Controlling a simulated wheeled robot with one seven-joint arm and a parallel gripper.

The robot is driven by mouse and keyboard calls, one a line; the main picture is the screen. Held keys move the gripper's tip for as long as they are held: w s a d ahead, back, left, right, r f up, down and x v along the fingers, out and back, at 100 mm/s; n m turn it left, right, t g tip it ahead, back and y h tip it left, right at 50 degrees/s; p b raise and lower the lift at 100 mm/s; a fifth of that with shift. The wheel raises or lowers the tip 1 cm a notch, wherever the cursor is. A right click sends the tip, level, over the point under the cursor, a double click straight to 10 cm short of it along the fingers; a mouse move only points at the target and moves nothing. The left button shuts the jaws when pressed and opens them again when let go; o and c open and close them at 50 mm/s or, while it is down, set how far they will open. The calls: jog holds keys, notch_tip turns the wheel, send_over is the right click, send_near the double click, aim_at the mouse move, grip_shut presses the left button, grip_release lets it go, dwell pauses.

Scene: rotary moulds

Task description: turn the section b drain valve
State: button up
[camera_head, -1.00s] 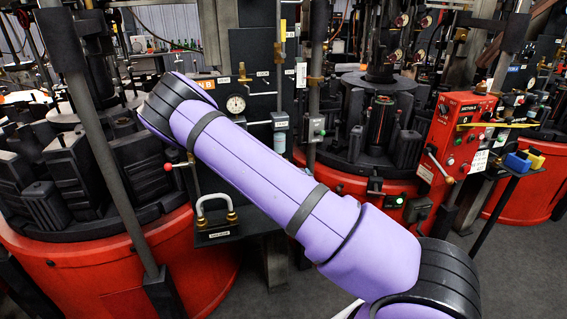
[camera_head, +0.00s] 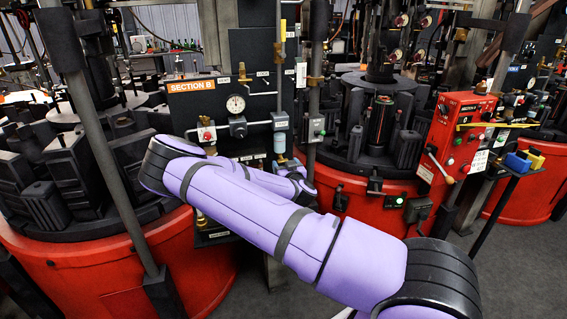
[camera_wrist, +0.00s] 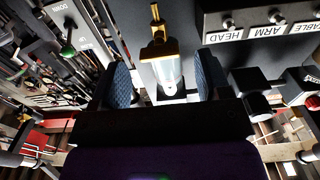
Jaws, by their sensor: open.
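The Section B panel (camera_head: 207,100) stands left of centre in the head view, with an orange sign, a gauge and a filter unit (camera_head: 280,122). In the wrist view, which looks upside down, a pale bowl (camera_wrist: 168,74) with a brass fitting (camera_wrist: 158,47) and a thin brass stem (camera_wrist: 155,13) stands beyond my gripper. This brass fitting looks like the drain valve. My gripper (camera_wrist: 163,64) is open, with a blue-grey finger on each side of the bowl in the picture. I cannot tell if they touch it. In the head view my arm hides the lower panel.
A black box with HEAD and ARM labels (camera_wrist: 268,31) lies to the right in the wrist view, and a DOWN plate (camera_wrist: 72,25) to the left. Posts, a red control box (camera_head: 460,130) and red mould bases (camera_head: 120,270) crowd the head view.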

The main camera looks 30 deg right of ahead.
aim_at(283, 161)
jog(key=shift+x, duration=1.3)
jog(key=shift+c, duration=0.2)
jog(key=c, duration=0.9)
jog(key=shift+n, duration=0.3)
jog(key=n, duration=1.1)
jog(key=shift+a+f, duration=0.1)
jog(key=shift+a, duration=0.05)
jog(key=shift+n, duration=0.4)
